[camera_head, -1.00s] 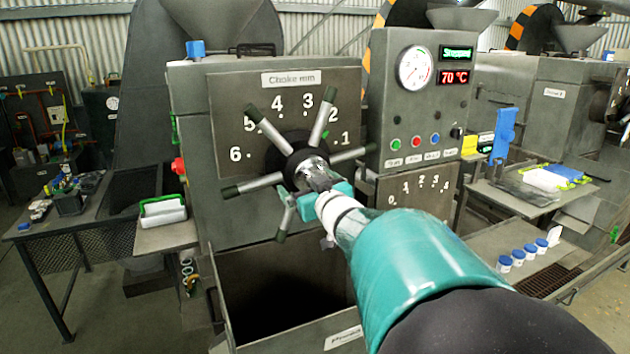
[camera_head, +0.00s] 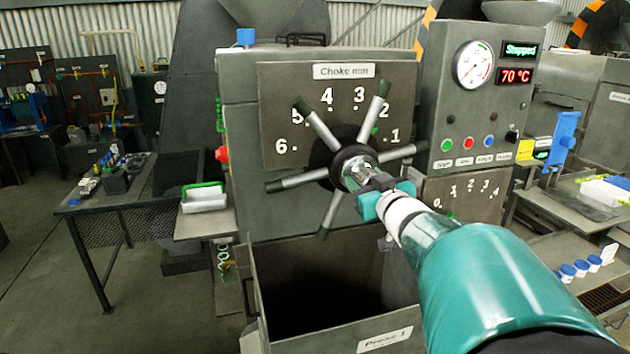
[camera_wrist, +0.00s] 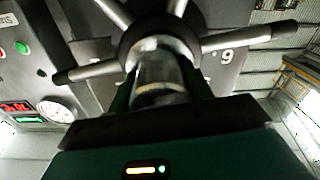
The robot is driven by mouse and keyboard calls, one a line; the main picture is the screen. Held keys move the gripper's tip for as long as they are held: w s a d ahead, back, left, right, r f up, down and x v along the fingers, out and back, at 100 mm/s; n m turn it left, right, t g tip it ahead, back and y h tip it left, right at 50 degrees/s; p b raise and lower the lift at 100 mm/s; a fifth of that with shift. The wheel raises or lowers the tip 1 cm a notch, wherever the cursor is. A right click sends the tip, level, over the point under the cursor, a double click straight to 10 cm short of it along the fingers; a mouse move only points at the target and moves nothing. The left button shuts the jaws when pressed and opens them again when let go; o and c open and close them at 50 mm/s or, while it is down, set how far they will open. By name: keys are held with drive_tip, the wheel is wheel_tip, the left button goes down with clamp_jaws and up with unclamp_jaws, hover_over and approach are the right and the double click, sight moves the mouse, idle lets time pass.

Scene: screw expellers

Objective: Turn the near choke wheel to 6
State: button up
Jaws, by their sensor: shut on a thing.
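The near choke wheel (camera_head: 322,133) has a dark hub ring and several metal spokes with dark grips. It stands before a plate (camera_head: 290,85) marked "Choke mm" and numbered 1 to 6. A green mark (camera_head: 374,132) shows near the 2; I cannot tell whether it is on the wheel. My gripper (camera_head: 387,186) is shut on the shiny metal centre of the wheel, on its near side. In the wrist view the metal centre (camera_wrist: 162,75) runs into the jaws. My gripper hides the wheel's lower right.
Below the wheel is an open dark bin labelled Press 1 (camera_head: 385,340). A control panel with gauge (camera_head: 474,65) and buttons stands to the right, reading Stopped and 70 °C. A side tray (camera_head: 200,225) and work table (camera_head: 90,205) are on the left.

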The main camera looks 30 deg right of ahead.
drive_tip(key=shift+s+f, duration=0.1)
drive_tip(key=shift+f, duration=0.25)
idle(0.7)
drive_tip(key=o, duration=1.3)
drive_tip(key=shift+o, duration=0.4)
drive_tip(key=shift+r, duration=0.15)
drive_tip(key=shift+s, duration=0.1)
